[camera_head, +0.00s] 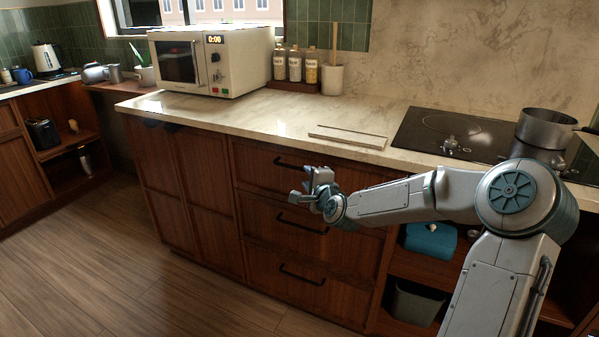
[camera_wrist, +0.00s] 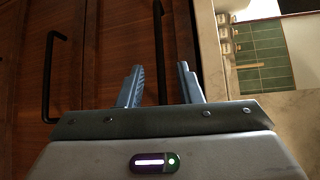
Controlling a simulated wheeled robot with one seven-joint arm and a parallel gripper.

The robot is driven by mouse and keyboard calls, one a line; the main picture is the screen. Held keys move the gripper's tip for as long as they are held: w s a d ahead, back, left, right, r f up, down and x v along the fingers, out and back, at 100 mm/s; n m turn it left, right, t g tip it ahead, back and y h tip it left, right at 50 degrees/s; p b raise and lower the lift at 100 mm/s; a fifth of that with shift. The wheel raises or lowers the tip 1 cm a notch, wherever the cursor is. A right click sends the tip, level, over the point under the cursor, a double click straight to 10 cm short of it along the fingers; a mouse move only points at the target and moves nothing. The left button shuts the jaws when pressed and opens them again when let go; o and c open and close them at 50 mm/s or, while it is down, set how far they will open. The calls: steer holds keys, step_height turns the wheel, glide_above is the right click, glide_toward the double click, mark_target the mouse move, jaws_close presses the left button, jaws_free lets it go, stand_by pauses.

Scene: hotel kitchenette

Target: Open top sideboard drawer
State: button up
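The top drawer (camera_head: 262,169) of the dark wood sideboard appears closed, its front in line with the drawers below. Its black bar handle (camera_head: 287,162) is partly hidden behind my gripper (camera_head: 300,184) in the head view. In the wrist view my gripper (camera_wrist: 159,84) is open, with its two blue-grey fingers apart. The top handle (camera_wrist: 157,40) runs between the fingers in that picture. I cannot tell whether the fingers reach around it or touch it. No object is held.
The middle drawer's handle (camera_head: 300,224) and bottom drawer's handle (camera_head: 300,275) lie below. The countertop (camera_head: 262,112) overhangs the drawers, with a microwave (camera_head: 215,60), board (camera_head: 347,137) and hob (camera_head: 445,130) on it. Open shelves are to the right. The floor (camera_head: 110,260) is clear.

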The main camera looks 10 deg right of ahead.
mark_target(301, 170)
steer(key=x, duration=0.8)
steer(key=shift+w, duration=0.1)
jaws_close()
